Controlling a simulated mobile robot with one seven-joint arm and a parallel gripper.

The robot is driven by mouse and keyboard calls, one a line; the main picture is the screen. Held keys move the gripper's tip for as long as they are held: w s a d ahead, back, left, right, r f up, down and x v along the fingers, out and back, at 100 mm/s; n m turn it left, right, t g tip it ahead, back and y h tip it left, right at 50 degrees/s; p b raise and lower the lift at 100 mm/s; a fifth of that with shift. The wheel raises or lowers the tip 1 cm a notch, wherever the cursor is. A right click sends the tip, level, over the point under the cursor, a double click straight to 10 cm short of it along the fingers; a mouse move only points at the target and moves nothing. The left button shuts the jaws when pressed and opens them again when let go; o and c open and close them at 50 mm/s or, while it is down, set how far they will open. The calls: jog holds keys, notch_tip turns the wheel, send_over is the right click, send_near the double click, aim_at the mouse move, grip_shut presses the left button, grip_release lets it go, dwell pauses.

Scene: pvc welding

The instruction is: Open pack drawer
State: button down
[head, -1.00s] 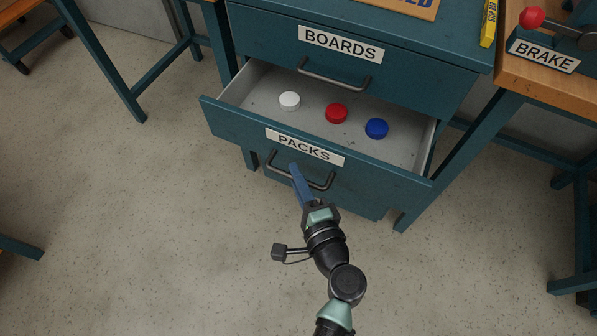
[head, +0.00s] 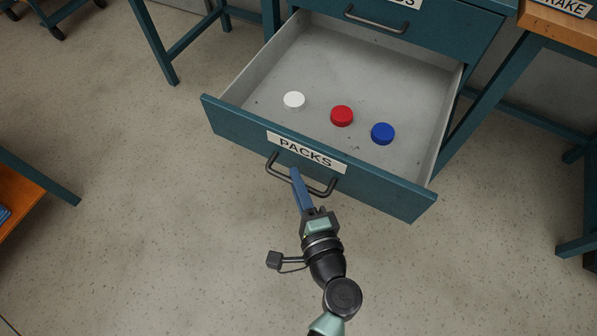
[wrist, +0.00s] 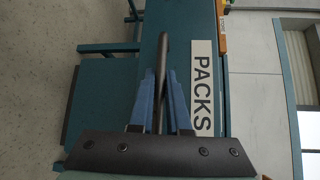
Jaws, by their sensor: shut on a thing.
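The drawer (head: 385,192) labelled PACKS stands well out from the teal cabinet. A white cap (head: 294,101), a red cap (head: 342,116) and a blue cap (head: 382,133) lie apart on its grey floor. My gripper (head: 296,172) is shut on the dark bar handle (head: 325,190) of this drawer. In the wrist view the handle bar (wrist: 161,60) runs between my two blue fingers (wrist: 160,90), beside the PACKS label (wrist: 202,85). The lower part of the handle is hidden by my gripper there.
The closed drawer (head: 455,35) above has its own handle. An orange-topped bench (head: 560,22) with teal legs stands at right. Another teal table frame (head: 165,45) is at upper left, and an orange shelf (head: 15,195) is at left. The speckled floor in front is clear.

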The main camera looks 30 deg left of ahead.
jog(key=shift+s, duration=0.15)
jog(key=c, duration=0.9)
grip_release()
jog(key=p+v, duration=0.2)
jog(key=v, duration=1.1)
